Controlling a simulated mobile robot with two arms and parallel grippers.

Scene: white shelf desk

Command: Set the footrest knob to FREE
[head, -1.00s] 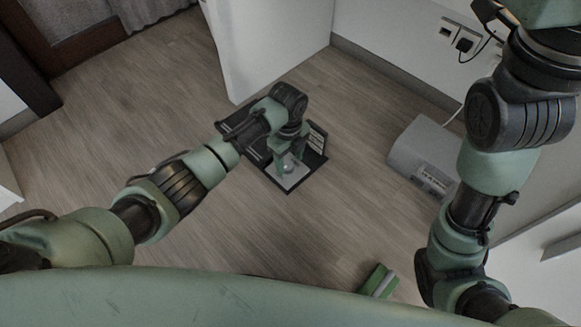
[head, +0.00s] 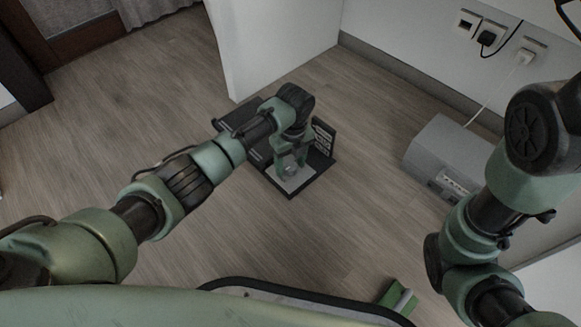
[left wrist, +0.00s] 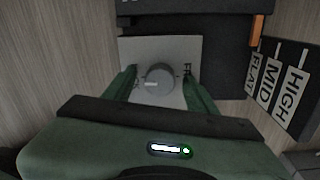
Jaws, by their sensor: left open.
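The footrest knob (left wrist: 159,79) is a round grey dial on a light plate (left wrist: 137,48) of the dark footrest (left wrist: 218,45). A short pale mark shows on its face, left of centre. Lettering right of the knob is partly hidden by a finger; an "F" can be made out. My left gripper (left wrist: 160,71) is open, with one green finger on each side of the knob and visible gaps between. In the head view my left gripper (head: 289,164) points down over the plate, and the knob is mostly hidden there.
A dark panel marked FLAT, MID and HIGH (left wrist: 284,82) stands at the footrest's right side. A grey box (head: 445,158) sits on the floor by the wall, with a cable to a socket.

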